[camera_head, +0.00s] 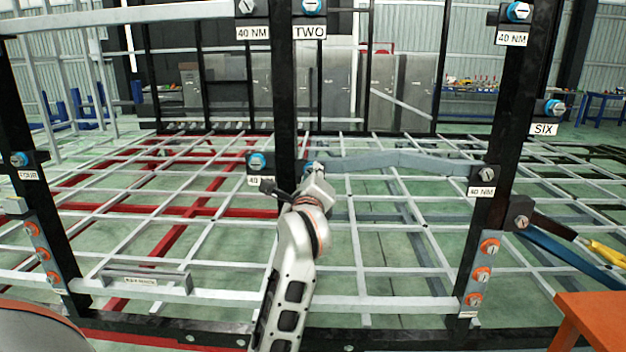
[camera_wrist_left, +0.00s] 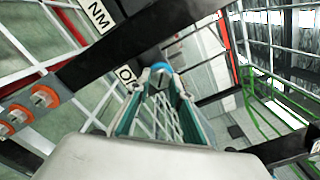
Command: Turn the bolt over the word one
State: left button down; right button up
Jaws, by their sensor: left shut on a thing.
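My left gripper (camera_head: 312,170) reaches up to the middle black post, just right of a 40 NM plate, and is shut on a blue-ringed bolt. In the left wrist view the blue bolt (camera_wrist_left: 162,68) sits between the fingertips of my gripper (camera_wrist_left: 160,76). Beside it is a white label (camera_wrist_left: 126,76) on the black bar, of which only a letter like O shows; the rest is hidden. In the head view my gripper covers this label and most of the bolt. My right gripper is not in view.
Other blue bolts sit over labels TWO (camera_head: 309,32), SIX (camera_head: 543,129) and FOUR (camera_head: 28,175). A blue-grey beam (camera_head: 400,161) runs right from the middle post. Orange-ringed bolts line plates at both sides. An orange table (camera_head: 595,318) stands at lower right.

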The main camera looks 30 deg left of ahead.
pick_arm(q)
jog(key=shift+r, duration=0.1)
dwell(0.3)
jog(key=c, duration=1.8)
grip_release()
jog(key=shift+w, duration=0.15)
jog(key=v, duration=1.2)
